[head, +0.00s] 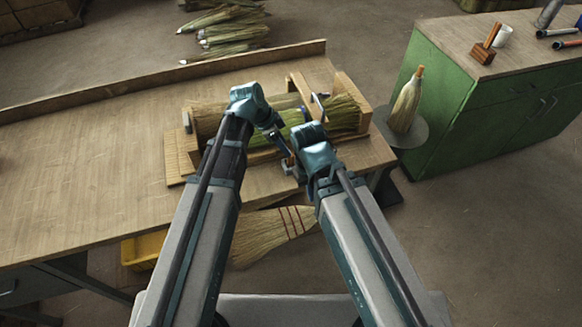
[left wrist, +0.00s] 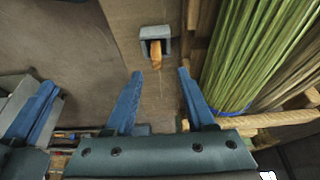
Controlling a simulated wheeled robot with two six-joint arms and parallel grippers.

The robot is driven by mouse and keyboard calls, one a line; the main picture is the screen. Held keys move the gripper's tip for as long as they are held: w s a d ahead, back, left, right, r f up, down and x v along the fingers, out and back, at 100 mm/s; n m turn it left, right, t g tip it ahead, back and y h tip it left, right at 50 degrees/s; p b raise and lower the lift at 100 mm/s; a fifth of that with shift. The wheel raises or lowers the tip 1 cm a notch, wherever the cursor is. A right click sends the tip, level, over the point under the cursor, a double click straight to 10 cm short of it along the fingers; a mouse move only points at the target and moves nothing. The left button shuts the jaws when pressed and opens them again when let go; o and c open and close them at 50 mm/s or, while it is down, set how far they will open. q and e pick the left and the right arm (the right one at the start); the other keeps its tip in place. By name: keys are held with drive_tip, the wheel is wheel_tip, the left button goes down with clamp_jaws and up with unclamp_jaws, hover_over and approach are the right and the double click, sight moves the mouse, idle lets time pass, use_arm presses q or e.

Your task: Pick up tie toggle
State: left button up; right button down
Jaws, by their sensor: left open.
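A small light-wood toggle (left wrist: 156,56) sits in a grey U-shaped holder (left wrist: 155,33) in the left wrist view. A thin pale line runs from it towards my gripper. My left gripper (left wrist: 160,73) is open and empty, its two blue fingers apart, with the toggle beyond the tips and roughly centred between them. In the head view my left gripper (head: 284,148) points down at the front edge of the broom fixture, where the toggle is too small to make out. My right gripper (head: 297,166) is close beside it; its jaws are hidden by its wrist.
A wooden fixture (head: 176,160) holds green and tan broom bristles (head: 342,113) on the workbench (head: 90,150). Bristles with a blue band (left wrist: 235,108) stand close right of my left fingers. The bench's left side is clear.

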sight(291, 161)
use_arm(q)
drive_tip(key=shift+d+f, duration=0.25)
drive_tip(key=shift+f, duration=0.3)
use_arm(e)
drive_tip(key=shift+f, duration=0.5)
use_arm(q)
drive_tip(key=shift+f, duration=0.1)
use_arm(e)
drive_tip(key=shift+f, duration=0.1)
use_arm(q)
drive_tip(key=b+x, duration=0.5)
drive_tip(key=shift+s, duration=0.15)
use_arm(e)
wheel_tip(291, 161, down, 5)
drive_tip(key=shift+r, duration=0.2)
use_arm(q)
clamp_jaws()
